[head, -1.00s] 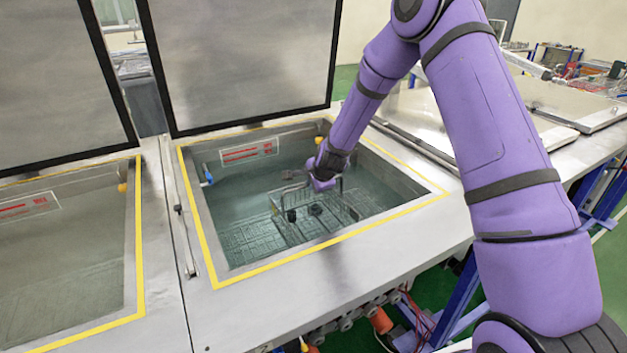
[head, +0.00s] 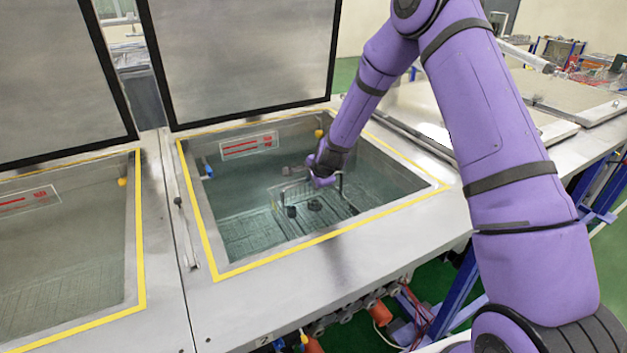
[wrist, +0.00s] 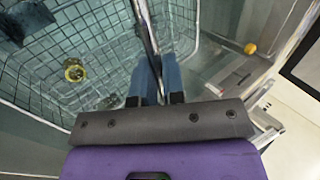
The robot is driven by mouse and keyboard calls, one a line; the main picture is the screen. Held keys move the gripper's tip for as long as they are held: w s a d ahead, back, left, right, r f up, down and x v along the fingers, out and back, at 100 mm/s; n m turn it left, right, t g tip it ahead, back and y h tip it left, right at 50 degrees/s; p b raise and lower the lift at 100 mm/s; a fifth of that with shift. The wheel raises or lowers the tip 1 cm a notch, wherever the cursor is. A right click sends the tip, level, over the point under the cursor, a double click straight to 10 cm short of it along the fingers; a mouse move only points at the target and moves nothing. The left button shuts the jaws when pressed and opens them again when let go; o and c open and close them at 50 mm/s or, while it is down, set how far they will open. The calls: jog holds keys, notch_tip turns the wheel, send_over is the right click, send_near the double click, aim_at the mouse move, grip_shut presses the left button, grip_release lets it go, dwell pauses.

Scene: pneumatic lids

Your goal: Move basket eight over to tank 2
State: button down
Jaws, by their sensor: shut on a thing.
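A wire basket (head: 342,208) sits low in the open middle tank (head: 209,229). Dark round parts lie in it. In the wrist view the basket's mesh (wrist: 112,50) is below my gripper, with a brass-coloured round part (wrist: 75,70) inside. My gripper (head: 322,180) reaches down into this tank. Its blue fingers (wrist: 157,80) are shut on the basket's handle (wrist: 147,35). A small label on the front edge under this tank (head: 264,340) seems to read 2. I cannot read a number on the basket.
Raised metal lids stand behind the middle tank (head: 245,55) and the left tank (head: 60,70). The left tank (head: 131,250) is open, with a mesh pattern at its bottom. Closed flat covers (head: 560,95) lie to the right. Yellow tape edges the tank rims.

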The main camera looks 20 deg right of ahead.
jog(key=shift+w+f, duration=0.1)
jog(key=shift+f, duration=0.25)
dwell(0.4)
jog(key=c, duration=1.2)
grip_release()
jog(key=shift+o, duration=0.4)
jog(key=shift+f, duration=0.15)
jog(key=s+r, duration=0.3)
jog(key=r, duration=0.7)
jog(key=s+d+r, duration=0.1)
jog(key=s+r, duration=0.2)
jog(key=r, duration=0.8)
jog(key=shift+s, duration=0.15)
jog(key=shift+d, duration=0.1)
